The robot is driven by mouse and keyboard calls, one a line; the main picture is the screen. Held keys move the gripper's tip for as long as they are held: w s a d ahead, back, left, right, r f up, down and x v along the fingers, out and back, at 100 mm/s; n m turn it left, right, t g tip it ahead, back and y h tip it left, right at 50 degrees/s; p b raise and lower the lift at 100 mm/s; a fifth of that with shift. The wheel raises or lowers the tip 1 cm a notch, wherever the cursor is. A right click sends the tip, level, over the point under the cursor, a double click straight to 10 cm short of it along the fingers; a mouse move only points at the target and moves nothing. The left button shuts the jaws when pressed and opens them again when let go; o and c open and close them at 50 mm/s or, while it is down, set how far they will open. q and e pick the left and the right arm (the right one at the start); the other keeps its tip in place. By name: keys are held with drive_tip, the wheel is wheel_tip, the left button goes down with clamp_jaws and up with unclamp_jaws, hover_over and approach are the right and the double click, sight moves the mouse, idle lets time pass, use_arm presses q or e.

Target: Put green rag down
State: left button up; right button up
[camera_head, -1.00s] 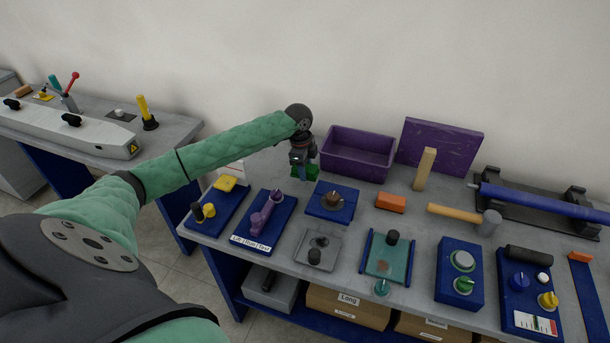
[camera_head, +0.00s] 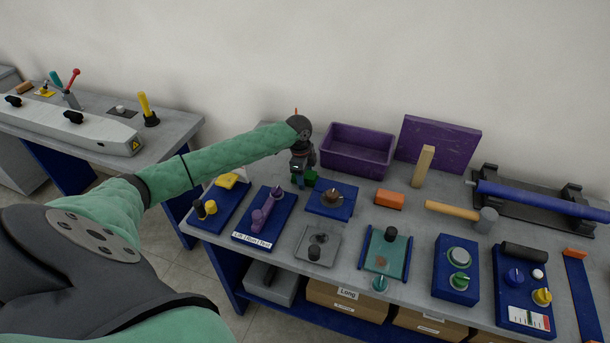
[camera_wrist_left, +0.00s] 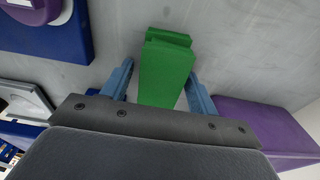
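The green rag (camera_head: 311,177) is a folded block by the table's back left, left of the purple bin. In the left wrist view the rag (camera_wrist_left: 165,70) stands between my left gripper's two blue fingers (camera_wrist_left: 158,90) and reaches past their tips. The fingers are spread, with a clear gap on the rag's left side and little gap on its right. In the head view my left gripper (camera_head: 299,178) points down beside the rag and hides part of it. Whether the rag rests fully on the table is hard to tell. My right gripper is not in view.
The grey table (camera_head: 262,174) holds a purple bin (camera_head: 357,149) right of the gripper. A blue plate with a brown knob (camera_head: 332,201) lies just in front, and a blue panel with a purple handle (camera_head: 264,216) stands front left.

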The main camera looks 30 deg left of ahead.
use_arm(q)
drive_tip(key=shift+r, duration=0.4)
drive_tip(key=r, duration=0.1)
drive_tip(key=r+b, duration=0.2)
drive_tip(key=r, duration=0.1)
drive_tip(key=shift+a+r, duration=0.1)
drive_tip(key=shift+a, duration=0.2)
drive_tip(key=r, duration=0.2)
drive_tip(key=r+b, duration=0.1)
drive_tip(key=r, duration=0.2)
drive_tip(key=shift+s+a+r+b, duration=0.1)
drive_tip(key=shift+a+r+b, duration=0.2)
drive_tip(key=shift+r+b, duration=0.1)
drive_tip(key=shift+a+r, duration=0.1)
drive_tip(key=shift+r, duration=0.6)
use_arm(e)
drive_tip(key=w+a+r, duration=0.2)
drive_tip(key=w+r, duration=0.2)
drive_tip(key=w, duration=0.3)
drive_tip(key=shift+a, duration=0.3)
